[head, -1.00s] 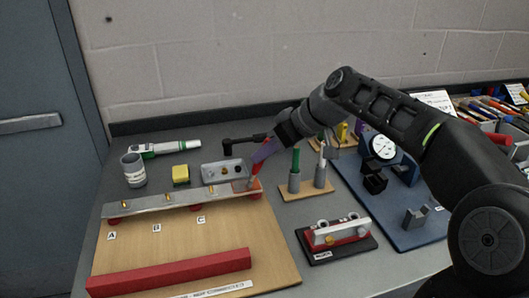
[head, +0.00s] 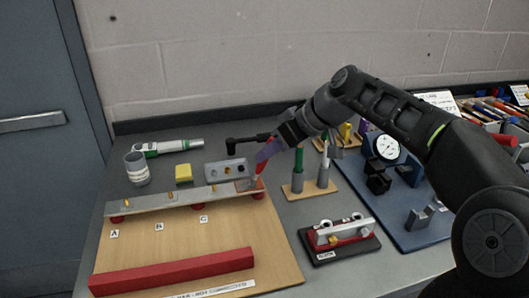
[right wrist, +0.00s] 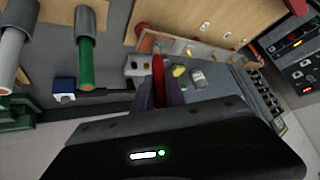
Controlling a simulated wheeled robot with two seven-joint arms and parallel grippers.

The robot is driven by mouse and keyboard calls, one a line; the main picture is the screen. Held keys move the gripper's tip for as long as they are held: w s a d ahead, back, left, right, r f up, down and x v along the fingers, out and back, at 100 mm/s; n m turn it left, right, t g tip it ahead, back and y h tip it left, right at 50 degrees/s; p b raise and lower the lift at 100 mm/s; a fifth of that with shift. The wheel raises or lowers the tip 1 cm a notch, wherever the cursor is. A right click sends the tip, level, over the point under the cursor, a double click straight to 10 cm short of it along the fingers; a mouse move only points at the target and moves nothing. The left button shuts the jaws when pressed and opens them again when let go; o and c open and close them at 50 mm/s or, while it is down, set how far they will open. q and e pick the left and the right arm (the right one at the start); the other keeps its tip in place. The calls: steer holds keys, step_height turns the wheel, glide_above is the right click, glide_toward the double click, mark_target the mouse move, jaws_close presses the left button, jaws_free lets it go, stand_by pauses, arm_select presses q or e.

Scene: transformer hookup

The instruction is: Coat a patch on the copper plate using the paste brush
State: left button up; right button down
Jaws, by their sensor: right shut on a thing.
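My right gripper (head: 268,150) is shut on the paste brush (head: 259,170), which has a red handle and points down at the right end of the raised metal bar. In the right wrist view the brush's red handle (right wrist: 158,70) stands between the purple fingers. The copper plate (head: 244,187) is at that end of the bar; a greyish area covers much of its top, with copper colour at the edge. The brush tip is at or just above the plate's right side; contact cannot be told. My left gripper is not in view.
The bar (head: 160,202) sits on a wooden board with labels A, B and C. Behind it stand a grey cup (head: 137,170), a yellow block (head: 184,173) and a grey terminal block (head: 216,172). A holder with upright tools (head: 308,187) is close right. The board's middle is clear.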

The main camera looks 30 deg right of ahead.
steer(key=shift+a, duration=0.1)
steer(key=shift+w+a, duration=0.2)
steer(key=shift+a, duration=0.5)
steer(key=shift+d, duration=0.2)
steer(key=shift+s+d, duration=0.2)
steer(key=shift+d, duration=0.45)
steer(key=shift+a, duration=0.15)
steer(key=shift+w+a, duration=0.2)
steer(key=shift+a, duration=0.45)
